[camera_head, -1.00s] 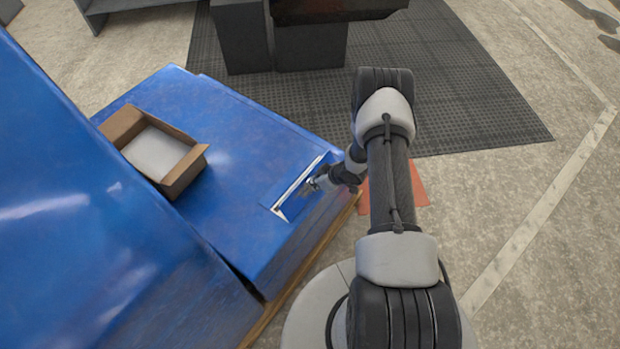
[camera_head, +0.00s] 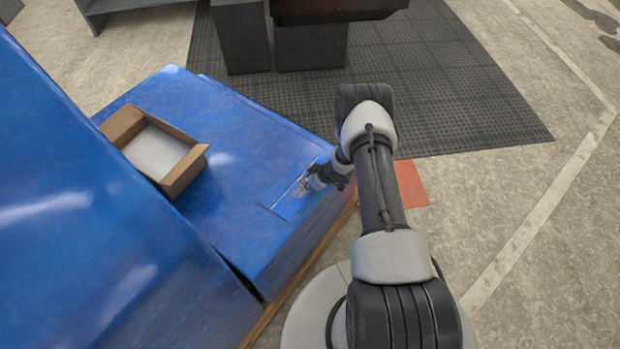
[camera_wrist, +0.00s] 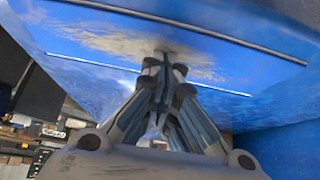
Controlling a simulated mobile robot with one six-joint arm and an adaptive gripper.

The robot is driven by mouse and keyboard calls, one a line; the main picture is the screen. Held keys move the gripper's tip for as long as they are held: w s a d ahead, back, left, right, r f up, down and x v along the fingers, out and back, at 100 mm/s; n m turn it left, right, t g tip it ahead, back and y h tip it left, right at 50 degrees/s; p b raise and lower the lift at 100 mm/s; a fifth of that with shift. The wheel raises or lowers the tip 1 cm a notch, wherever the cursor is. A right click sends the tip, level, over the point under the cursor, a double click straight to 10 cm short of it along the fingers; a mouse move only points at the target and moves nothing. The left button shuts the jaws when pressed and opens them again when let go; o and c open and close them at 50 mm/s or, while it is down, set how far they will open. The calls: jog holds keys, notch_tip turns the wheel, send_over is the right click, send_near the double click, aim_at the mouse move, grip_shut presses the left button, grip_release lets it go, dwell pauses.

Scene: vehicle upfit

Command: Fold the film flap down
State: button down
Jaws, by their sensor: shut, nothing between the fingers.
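The film flap (camera_head: 287,206) is a lighter blue strip near the right edge of the blue-wrapped block's top. It looks nearly level with the film around it, with a thin pale line along one edge. My gripper (camera_head: 303,184) is at the flap, reaching in from the right. In the wrist view my gripper (camera_wrist: 168,58) is shut and empty, its fingertips at or very close to the blue film (camera_wrist: 225,75). Whether they touch cannot be told. The gripper covers part of the flap.
An open cardboard box (camera_head: 190,175) with a pale content stands on the blue-wrapped block (camera_head: 250,135), left of the flap. A taller blue-wrapped mass (camera_head: 90,220) rises at the left. An orange-red patch (camera_head: 411,184) lies on the floor by a dark mat (camera_head: 450,100).

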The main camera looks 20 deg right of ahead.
dwell(0.4)
notch_tip(320, 180, up, 8)
jog(key=p, duration=0.5)
dwell(0.4)
dwell(0.3)
